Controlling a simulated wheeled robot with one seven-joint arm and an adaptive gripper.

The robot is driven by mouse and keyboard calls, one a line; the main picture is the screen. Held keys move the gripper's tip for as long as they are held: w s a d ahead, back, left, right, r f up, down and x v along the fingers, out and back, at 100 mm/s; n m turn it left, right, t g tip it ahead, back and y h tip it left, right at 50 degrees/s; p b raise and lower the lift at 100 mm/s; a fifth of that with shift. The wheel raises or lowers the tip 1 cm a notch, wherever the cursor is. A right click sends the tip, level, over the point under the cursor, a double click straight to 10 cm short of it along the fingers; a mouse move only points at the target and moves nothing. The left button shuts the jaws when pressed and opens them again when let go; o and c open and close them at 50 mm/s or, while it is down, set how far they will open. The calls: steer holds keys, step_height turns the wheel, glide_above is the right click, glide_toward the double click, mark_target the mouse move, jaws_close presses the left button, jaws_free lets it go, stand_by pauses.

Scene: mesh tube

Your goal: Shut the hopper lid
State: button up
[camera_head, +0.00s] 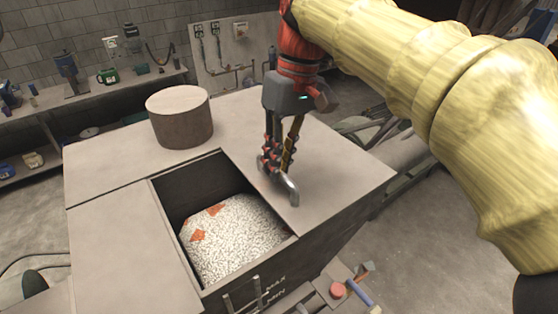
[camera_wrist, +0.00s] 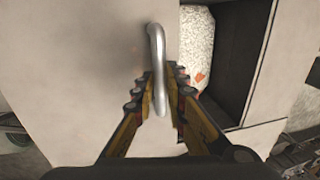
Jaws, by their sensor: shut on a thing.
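The hopper (camera_head: 110,225) is a large beige box with a dark rectangular opening in its top, filled partway with white granules (camera_head: 240,245) and a few orange pieces. The flat lid (camera_head: 340,160) lies to the right of the opening, leaving it uncovered. A curved metal handle (camera_head: 291,190) stands on the lid near the opening. My gripper (camera_head: 275,163) is shut on this handle from above. In the wrist view, the handle (camera_wrist: 156,45) runs between my gripper's fingers (camera_wrist: 157,90), with the opening to its right.
A round drum-like cap (camera_head: 181,122) stands on the hopper top behind the opening. A level gauge (camera_head: 255,294) with MAX and MIN marks is on the front side. Small tools (camera_head: 345,288) lie at the front right. A wall bench (camera_head: 95,98) holds bottles and tools.

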jaws_close()
stand_by(0.3)
steer(key=s+a+p, duration=0.1)
steer(key=s+a, duration=1)
steer(key=a, duration=0.4)
steer(key=shift+s, duration=0.15)
steer(key=shift+o, duration=1.4)
jaws_free()
steer(key=o, duration=0.4)
steer(key=shift+s+a, duration=0.15)
steer(key=shift+a, duration=0.05)
steer(key=shift+d, duration=0.1)
